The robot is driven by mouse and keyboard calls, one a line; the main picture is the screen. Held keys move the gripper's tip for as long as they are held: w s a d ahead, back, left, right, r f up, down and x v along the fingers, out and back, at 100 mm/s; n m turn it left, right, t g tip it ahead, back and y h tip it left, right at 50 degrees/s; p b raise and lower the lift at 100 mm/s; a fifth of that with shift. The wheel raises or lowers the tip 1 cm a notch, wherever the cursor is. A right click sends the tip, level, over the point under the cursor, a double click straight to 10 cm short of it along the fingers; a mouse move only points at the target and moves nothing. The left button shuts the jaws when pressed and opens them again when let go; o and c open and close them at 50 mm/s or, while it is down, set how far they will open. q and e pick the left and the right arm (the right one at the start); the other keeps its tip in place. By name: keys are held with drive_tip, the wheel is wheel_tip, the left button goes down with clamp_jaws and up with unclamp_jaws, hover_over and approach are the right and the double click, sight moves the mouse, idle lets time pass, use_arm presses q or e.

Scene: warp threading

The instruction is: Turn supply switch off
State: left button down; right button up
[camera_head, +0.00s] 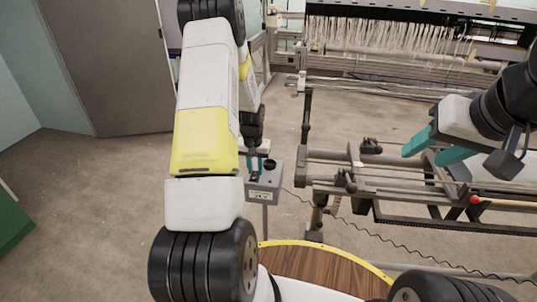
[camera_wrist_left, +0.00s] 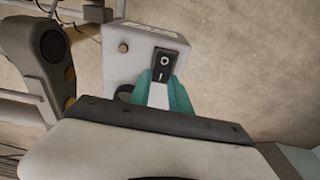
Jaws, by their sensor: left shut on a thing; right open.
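The supply switch (camera_wrist_left: 164,66) is a black rocker marked O and I on the face of a grey box, seen close in the left wrist view. The box (camera_head: 266,187) stands on a thin post left of the machine in the head view; it also shows in the left wrist view (camera_wrist_left: 128,66). My left gripper (camera_head: 259,166) reaches down to the box. Its teal fingertips (camera_wrist_left: 163,82) are at the I end of the switch, shut on it; the contact is partly hidden. My right gripper (camera_head: 428,150) is open and empty above the machine's frame at the right.
The warp machine frame (camera_head: 395,190) with rails fills the right side. White threads (camera_head: 410,42) hang at the back. A coiled black cable (camera_head: 375,236) runs from the box across the floor. A dark handle-shaped device (camera_wrist_left: 52,45) is beside the box.

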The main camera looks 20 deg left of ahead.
sight(255, 175)
idle(0.4)
use_arm(q)
drive_tip(key=c, duration=1.2)
unclamp_jaws()
drive_tip(key=shift+r, duration=0.1)
wheel_tip(255, 175, up, 8)
drive_tip(key=s, duration=0.1)
drive_tip(key=shift+s+f, duration=0.15)
drive_tip(key=shift+f, duration=0.05)
drive_tip(key=shift+d+r, duration=0.1)
